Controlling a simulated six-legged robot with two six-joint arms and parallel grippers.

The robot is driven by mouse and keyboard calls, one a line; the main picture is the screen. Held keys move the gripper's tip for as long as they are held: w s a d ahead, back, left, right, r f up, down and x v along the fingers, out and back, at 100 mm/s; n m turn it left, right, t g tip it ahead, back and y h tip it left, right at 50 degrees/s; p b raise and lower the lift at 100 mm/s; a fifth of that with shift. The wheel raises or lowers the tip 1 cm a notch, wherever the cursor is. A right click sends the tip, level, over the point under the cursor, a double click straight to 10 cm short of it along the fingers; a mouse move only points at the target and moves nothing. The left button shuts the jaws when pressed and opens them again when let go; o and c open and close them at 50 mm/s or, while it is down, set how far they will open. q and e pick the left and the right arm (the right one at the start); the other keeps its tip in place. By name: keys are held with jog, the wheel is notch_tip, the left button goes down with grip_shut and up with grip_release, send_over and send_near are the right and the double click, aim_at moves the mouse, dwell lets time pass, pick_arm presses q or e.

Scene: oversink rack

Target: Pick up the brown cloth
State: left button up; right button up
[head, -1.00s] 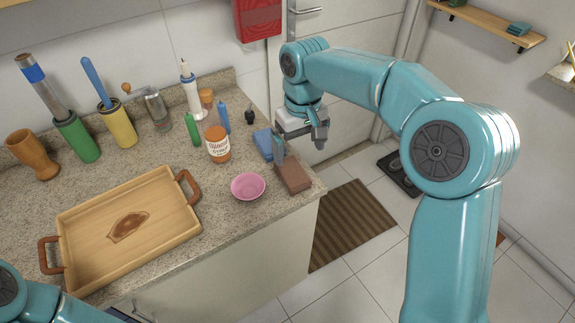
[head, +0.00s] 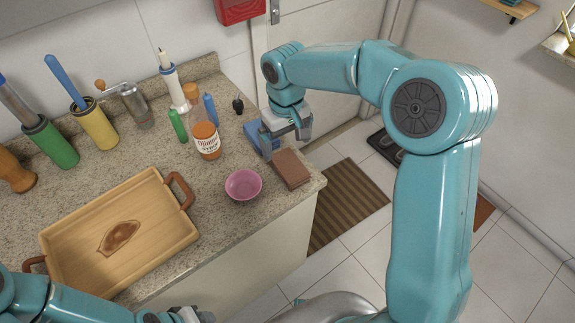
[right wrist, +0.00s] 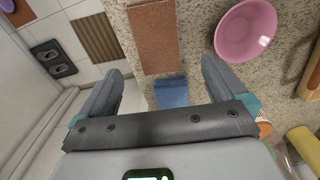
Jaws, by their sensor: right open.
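The brown cloth (head: 291,168) lies folded flat on the counter near its right front corner. It also shows in the right wrist view (right wrist: 155,38), beyond the fingertips. My right gripper (head: 285,140) is open and empty, above the counter just behind the brown cloth and over the blue cloth (head: 252,135). In the right wrist view its spread fingers (right wrist: 162,72) frame the blue cloth (right wrist: 171,92) and the near end of the brown cloth. My left gripper (head: 188,316) shows only partly at the bottom edge; its jaws are unclear.
A pink bowl (head: 243,186) stands just left of the brown cloth. A syrup jar (head: 206,141) and several bottles stand behind. A wooden tray (head: 75,215) fills the counter's left. The counter edge drops to the floor with a striped mat (head: 348,203).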

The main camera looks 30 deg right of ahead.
aim_at(288, 164)
jog(key=shift+f, duration=0.8)
jog(key=shift+s+f, duration=0.35)
jog(key=shift+f, duration=0.1)
jog(key=shift+w+f+p, duration=0.1)
jog(key=shift+f+p, duration=0.45)
jog(key=shift+f, duration=2.05)
jog(key=shift+w, duration=0.1)
jog(key=c, duration=0.9)
jog(key=shift+d, duration=0.1)
jog(key=shift+c, duration=1.1)
